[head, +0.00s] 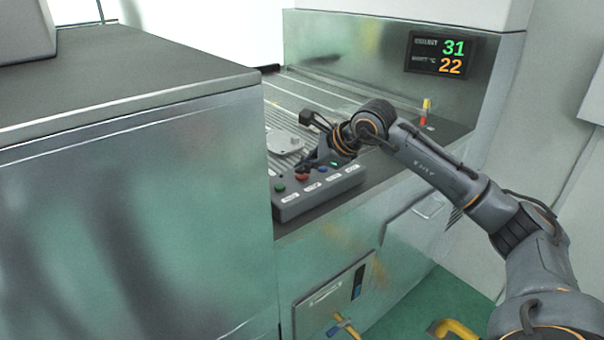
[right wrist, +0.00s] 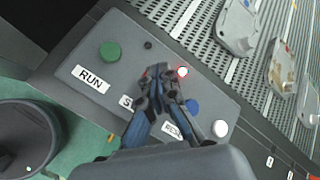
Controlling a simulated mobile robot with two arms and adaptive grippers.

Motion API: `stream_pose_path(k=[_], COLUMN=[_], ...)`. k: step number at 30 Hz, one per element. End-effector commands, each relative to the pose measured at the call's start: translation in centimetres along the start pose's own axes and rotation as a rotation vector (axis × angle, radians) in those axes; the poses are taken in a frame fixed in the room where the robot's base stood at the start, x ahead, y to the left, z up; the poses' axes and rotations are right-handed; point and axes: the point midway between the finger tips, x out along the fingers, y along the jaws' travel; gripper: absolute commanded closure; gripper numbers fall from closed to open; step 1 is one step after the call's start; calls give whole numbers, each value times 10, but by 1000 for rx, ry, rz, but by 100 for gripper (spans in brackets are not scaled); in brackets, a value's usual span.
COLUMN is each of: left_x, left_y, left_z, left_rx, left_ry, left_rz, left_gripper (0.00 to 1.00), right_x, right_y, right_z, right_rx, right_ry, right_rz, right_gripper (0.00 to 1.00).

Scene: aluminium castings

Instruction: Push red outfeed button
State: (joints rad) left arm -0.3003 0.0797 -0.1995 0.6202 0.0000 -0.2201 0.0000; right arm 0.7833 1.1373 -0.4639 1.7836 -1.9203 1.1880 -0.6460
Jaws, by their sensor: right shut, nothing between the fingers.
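The grey control box (head: 325,190) stands on the edge of the machine, with a row of coloured buttons. In the head view a red button (head: 302,176) sits between a green button (head: 280,187) and a blue button (head: 322,169). My right gripper (head: 308,164) is shut and empty, low over the box close to the red button. In the right wrist view its fingertips (right wrist: 158,76) cover most of the red button, with only a trace of red beside them. I cannot tell if they touch it. My left gripper is not in view.
In the right wrist view, a small lit spot with a red rim (right wrist: 183,71) lies beside the fingers. A white button (right wrist: 220,128) is at the box's end. Metal castings (right wrist: 236,27) lie on the ribbed conveyor behind. A large metal cabinet (head: 130,210) stands at left.

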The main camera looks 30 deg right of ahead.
Motion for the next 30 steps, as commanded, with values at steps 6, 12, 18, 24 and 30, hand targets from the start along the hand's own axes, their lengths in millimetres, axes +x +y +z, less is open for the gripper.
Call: stream_pose_path(k=[6,12,18,24,30], left_x=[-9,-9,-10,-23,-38], left_y=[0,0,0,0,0], left_z=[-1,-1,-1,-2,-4], left_rx=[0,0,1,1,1], left_ry=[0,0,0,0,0], left_rz=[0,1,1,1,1], left_gripper=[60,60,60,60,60], right_x=[-9,-9,-11,-22,-37], right_y=[-7,-7,-8,-17,-27], right_z=[7,7,8,16,27], right_rx=[0,0,0,0,0], right_ry=[0,0,0,-1,-2], right_rz=[0,1,0,-1,-1], right_gripper=[100,100,100,100,100])
